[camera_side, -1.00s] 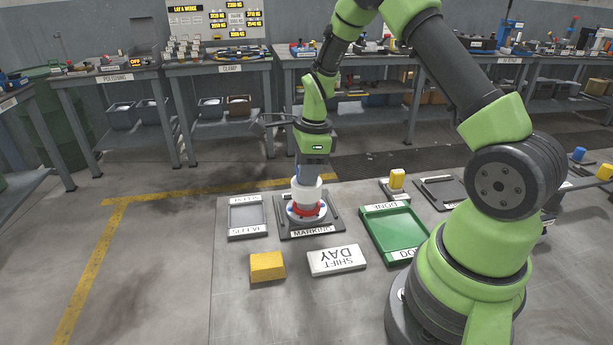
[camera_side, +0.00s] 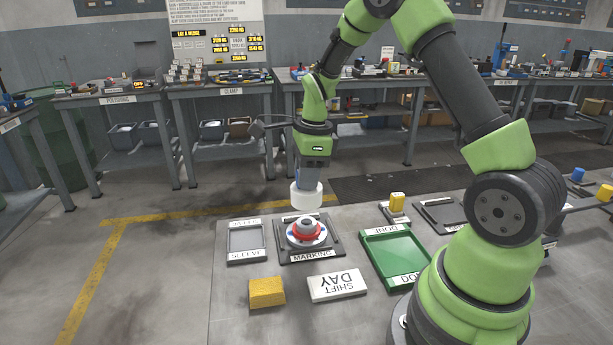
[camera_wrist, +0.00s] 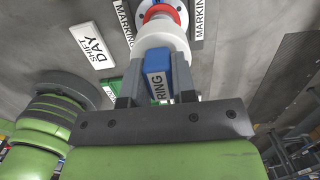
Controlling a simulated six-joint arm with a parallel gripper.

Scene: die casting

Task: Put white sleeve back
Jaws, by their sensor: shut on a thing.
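The white sleeve (camera_side: 306,196) is held by my gripper (camera_side: 308,182), which is shut on it and points down. In the wrist view the white sleeve (camera_wrist: 163,38) shows beyond the jaws of my gripper (camera_wrist: 158,75), with a blue piece between them. The sleeve hangs above the round part (camera_side: 307,232), which has a red ring and a white and blue base. That part sits on the dark marking plate (camera_side: 283,254) and shows clear of the sleeve in the side view. The grey sleeve tray (camera_side: 246,240) left of the plate looks empty.
A yellow block (camera_side: 266,293) and the white shift day sign (camera_side: 337,286) lie in front of the marking plate. The green tray (camera_side: 396,252) stands to the right, with a small yellow-topped item (camera_side: 397,202) behind it. Workbenches line the back.

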